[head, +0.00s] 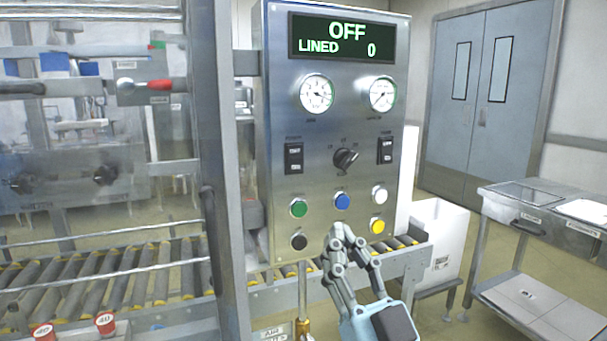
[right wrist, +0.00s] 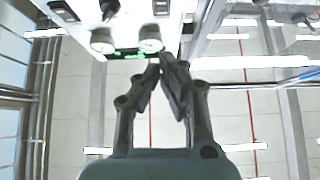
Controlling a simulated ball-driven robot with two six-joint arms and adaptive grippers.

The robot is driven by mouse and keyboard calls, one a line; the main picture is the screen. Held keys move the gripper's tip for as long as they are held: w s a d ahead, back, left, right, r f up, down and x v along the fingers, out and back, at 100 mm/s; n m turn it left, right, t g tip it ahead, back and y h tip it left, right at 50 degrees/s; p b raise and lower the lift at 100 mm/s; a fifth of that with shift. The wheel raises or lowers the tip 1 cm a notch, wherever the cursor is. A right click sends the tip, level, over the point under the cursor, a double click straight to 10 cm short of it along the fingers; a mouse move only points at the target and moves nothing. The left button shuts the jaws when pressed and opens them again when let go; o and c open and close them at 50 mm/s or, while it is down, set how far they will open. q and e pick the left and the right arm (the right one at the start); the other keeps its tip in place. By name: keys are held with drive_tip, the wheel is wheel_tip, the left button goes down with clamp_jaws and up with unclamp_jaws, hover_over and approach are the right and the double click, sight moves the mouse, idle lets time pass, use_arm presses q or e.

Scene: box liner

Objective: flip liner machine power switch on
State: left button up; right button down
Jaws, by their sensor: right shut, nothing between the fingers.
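The liner machine's control panel (head: 335,215) stands upright, its display (head: 341,38) reading "OFF" and "LINED 0". A black rocker switch (head: 293,158) is at left and a similar one (head: 385,150) at right; their small labels are hard to read, and I cannot tell their rocker positions. My right gripper (head: 342,232) is shut and empty, in front of the panel's lower part, below the blue button. It appears apart from the switches. The right wrist view shows its closed fingers (right wrist: 163,60) beside the panel. My left gripper is not in view.
A black rotary knob (head: 345,159) sits between the switches, under two gauges (head: 316,93). Green, blue, white, black and yellow buttons are below. A grey post (head: 218,170) and roller conveyor (head: 110,280) lie left. A white bin (head: 438,235) and metal table (head: 545,215) stand right.

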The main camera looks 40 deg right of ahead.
drive_tip(key=p, duration=0.4)
approach(298, 152)
wheel_tip(298, 152, up, 4)
drive_tip(key=w, duration=0.2)
drive_tip(key=w+d+f, duration=0.1)
drive_tip(key=w, duration=0.1)
drive_tip(key=shift+p, duration=0.3)
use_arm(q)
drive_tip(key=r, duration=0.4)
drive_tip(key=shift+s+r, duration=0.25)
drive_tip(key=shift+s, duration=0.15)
